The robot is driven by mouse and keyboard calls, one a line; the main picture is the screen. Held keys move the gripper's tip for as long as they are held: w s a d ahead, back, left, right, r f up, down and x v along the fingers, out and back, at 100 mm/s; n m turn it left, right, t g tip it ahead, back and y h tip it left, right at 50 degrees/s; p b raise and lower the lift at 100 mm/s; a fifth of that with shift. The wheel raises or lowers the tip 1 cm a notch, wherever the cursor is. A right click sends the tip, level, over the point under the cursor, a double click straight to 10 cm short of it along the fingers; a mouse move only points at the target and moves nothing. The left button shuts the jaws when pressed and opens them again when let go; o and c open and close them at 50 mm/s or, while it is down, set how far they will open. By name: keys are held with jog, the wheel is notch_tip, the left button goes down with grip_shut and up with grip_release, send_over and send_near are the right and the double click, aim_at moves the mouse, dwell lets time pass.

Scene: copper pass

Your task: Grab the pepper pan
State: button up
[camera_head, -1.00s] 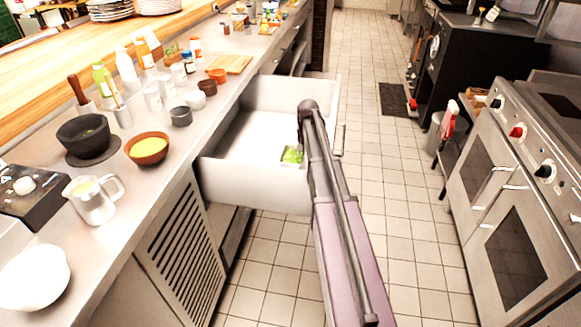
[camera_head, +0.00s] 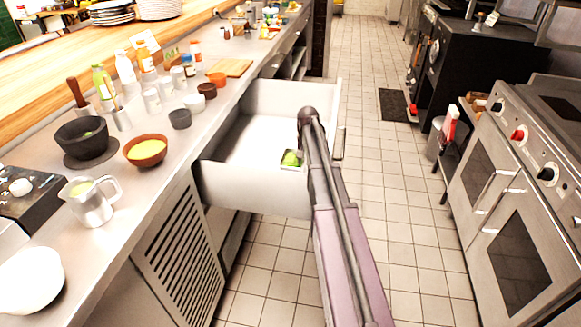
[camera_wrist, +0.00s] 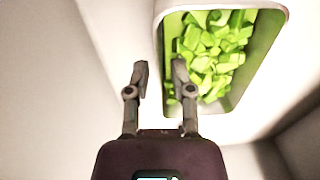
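The pepper pan (camera_head: 292,168) is a small light-coloured pan in the open drawer, partly hidden by my arm in the head view. In the wrist view the pan (camera_wrist: 262,50) is filled with bright green chopped pepper and lies at the upper right. My gripper (camera_wrist: 160,75) is open there, its two fingers apart. The pan's left edge appears between the fingers, with the right finger overlapping the pepper side. I cannot tell the depth between fingers and pan, or any contact. The fingers are hidden in the head view.
The white drawer (camera_head: 250,188) is pulled out, with walls around the pan and bare floor to its left. The counter (camera_head: 120,185) beside it carries an orange bowl (camera_head: 146,160), a dark mortar and a metal jug. Tiled floor lies right; ovens (camera_head: 510,170) stand beyond.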

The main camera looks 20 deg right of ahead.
grip_shut()
jog(key=shift+r, duration=0.15)
notch_tip(320, 180, up, 10)
jog(key=p, duration=1)
dwell(0.8)
